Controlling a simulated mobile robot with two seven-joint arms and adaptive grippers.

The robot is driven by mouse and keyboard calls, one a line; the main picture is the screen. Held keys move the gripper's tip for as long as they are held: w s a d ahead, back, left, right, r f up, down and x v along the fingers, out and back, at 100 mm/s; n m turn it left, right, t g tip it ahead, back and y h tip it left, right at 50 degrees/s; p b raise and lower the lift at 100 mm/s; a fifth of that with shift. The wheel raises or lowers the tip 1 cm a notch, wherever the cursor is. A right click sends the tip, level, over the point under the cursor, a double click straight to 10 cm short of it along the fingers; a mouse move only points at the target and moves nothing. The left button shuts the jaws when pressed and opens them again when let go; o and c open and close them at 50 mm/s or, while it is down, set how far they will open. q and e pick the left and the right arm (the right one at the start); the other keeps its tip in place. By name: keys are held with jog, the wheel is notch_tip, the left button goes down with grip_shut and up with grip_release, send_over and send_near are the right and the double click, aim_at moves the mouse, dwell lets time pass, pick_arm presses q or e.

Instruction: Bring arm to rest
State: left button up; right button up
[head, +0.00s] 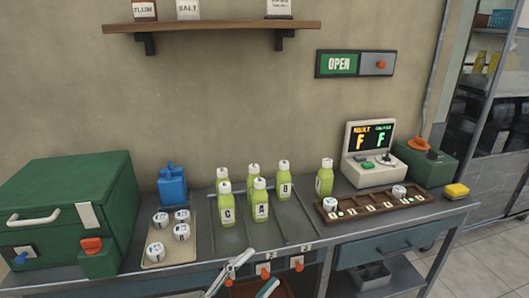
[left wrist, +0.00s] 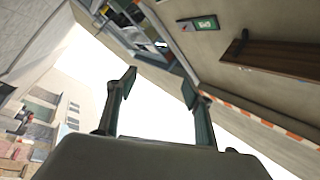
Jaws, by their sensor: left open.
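My left gripper (head: 257,272) shows at the bottom centre of the head view, in front of the counter's front edge. Its two fingers are spread and nothing is between them. In the left wrist view the same gripper (left wrist: 158,85) is open and empty, with only a bright background between the fingertips. That view is tilted and shows a wooden shelf (left wrist: 275,60) and the green sign (left wrist: 199,23) far off. My right gripper is in neither view.
Red switches (head: 297,262) line the front edge. Floor is clear at lower right.

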pick_arm(q)
jog(key=a+f+n+t+y, duration=0.2)
jog(key=a+f+n+y, duration=0.55)
jog(key=f, duration=0.25)
jog(key=s+a+f+n+g+y, duration=0.3)
jog(key=s+f, duration=0.4)
jog(key=f, duration=0.3)
jog(key=s+a+f+n+g+y, duration=0.3)
jog(key=s+a+f+n, duration=0.2)
jog(key=f, duration=0.5)
jog(key=s+a, duration=0.2)
jog(key=shift+s+a+f, duration=0.15)
jog(key=shift+s+a, duration=0.1)
jog(key=shift+a, duration=0.15)
